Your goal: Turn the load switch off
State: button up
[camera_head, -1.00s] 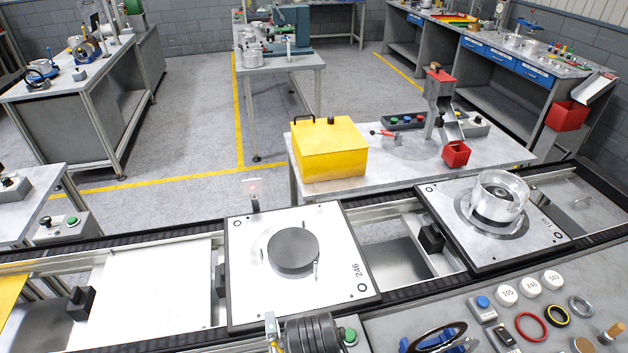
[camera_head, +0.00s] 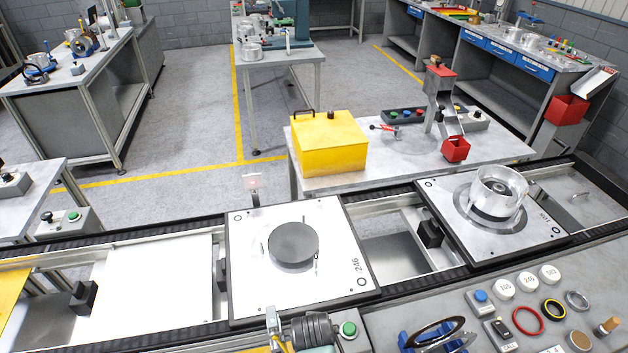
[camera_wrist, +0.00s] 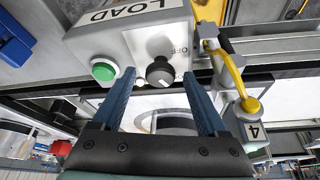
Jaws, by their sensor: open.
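The load switch is a dark round knob (camera_wrist: 160,72) on a light box marked LOAD (camera_wrist: 125,28) in the wrist view. An OFF label is printed near it, and the knob's pale mark points away from that label, towards the picture's lower right. A green button (camera_wrist: 104,69) is beside the knob. My gripper (camera_wrist: 160,76) is open, with one blue finger on each side of the knob; I cannot tell whether either touches it. In the head view the green button (camera_head: 348,329) shows at the bottom, and my dark gripper body hides the knob.
In the head view, a pallet with a dark disc (camera_head: 293,243) lies on the conveyor behind. Another pallet holds a clear ring (camera_head: 497,190). Rings and buttons crowd the bench at right.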

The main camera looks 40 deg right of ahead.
jog(key=shift+c, duration=0.2)
grip_shut()
jog(key=shift+n, duration=0.3)
jog(key=shift+s+d+n+t+y, duration=0.15)
jog(key=shift+n+t+y, duration=0.2)
jog(key=shift+n, duration=0.65)
jog(key=n, duration=0.1)
jog(key=n+y, duration=0.1)
jog(key=n, duration=0.1)
jog(key=shift+d+n+t+y+b, duration=0.15)
jog(key=shift+n+t+y+b, duration=0.1)
jog(key=shift+n+b, duration=0.05)
jog(key=n+y+b, duration=0.2)
jog(key=n, duration=0.3)
jog(key=shift+d+n, duration=0.15)
jog(key=shift+n, duration=0.15)
